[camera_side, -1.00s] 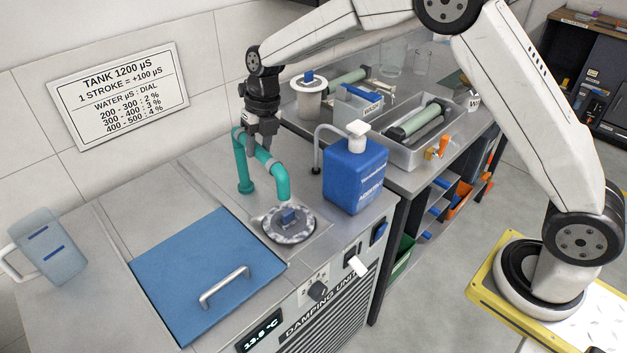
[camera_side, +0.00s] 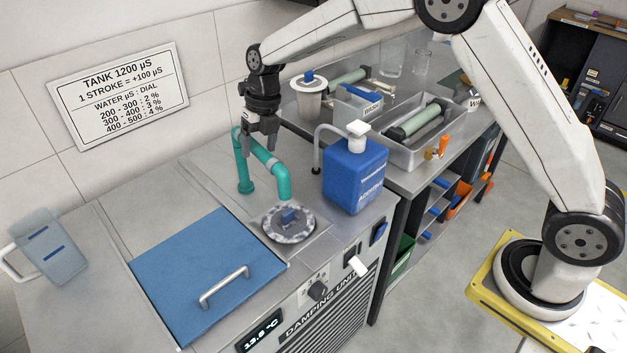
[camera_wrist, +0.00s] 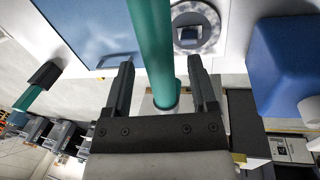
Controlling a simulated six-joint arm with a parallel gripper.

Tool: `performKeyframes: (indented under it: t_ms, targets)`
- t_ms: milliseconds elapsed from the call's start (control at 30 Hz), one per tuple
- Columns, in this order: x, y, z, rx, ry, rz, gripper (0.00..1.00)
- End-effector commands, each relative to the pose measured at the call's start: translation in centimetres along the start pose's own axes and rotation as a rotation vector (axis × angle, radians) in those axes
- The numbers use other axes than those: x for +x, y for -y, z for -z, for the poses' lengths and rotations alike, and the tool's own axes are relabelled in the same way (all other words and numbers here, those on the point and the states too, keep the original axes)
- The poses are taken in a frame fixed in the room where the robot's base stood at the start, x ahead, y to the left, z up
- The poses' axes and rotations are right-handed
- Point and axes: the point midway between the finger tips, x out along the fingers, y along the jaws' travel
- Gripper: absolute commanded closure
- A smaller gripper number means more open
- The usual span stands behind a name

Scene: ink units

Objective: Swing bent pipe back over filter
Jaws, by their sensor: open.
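The teal bent pipe (camera_side: 266,158) rises from its post at the back of the unit, and its arm reaches toward the filter, ending in a downward elbow. In the side view the outlet end overlaps the back edge of the round grey filter (camera_side: 300,231), which has a blue block on top. In the wrist view the filter (camera_wrist: 212,45) shows beside the pipe (camera_wrist: 153,45). My gripper (camera_side: 262,147) is open and points down over the pipe's arm. In the wrist view the pipe appears between its spread fingers (camera_wrist: 162,75). I cannot tell whether they touch it.
A blue additive canister (camera_side: 352,178) with a white cap and curved tube stands right of the filter. A blue lid (camera_side: 205,265) with a metal handle lies in front. A clear jug (camera_side: 48,248) is at far left. A bench with trays (camera_side: 440,150) is behind.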

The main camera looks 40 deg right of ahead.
Motion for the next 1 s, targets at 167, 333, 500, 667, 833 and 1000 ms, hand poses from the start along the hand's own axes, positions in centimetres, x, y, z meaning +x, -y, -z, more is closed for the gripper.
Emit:
performKeyframes:
  t_ms: [167,333,500,667,833,1000]
  targets:
    - [-1.5,0.0,-0.1,0.0,0.004,-0.001,0.26]
    - [-3.6,0.0,-0.1,0.0,0.004,0.0,0.26]
    - [-5.8,0.0,-0.1,0.0,0.004,-0.001,0.26]
    - [-7.1,0.0,0.0,0.0,0.001,0.0,0.26]
    - [-7.6,0.0,0.0,0.0,0.0,0.0,0.26]
    - [-7.6,0.0,0.0,0.0,0.0,0.0,0.26]
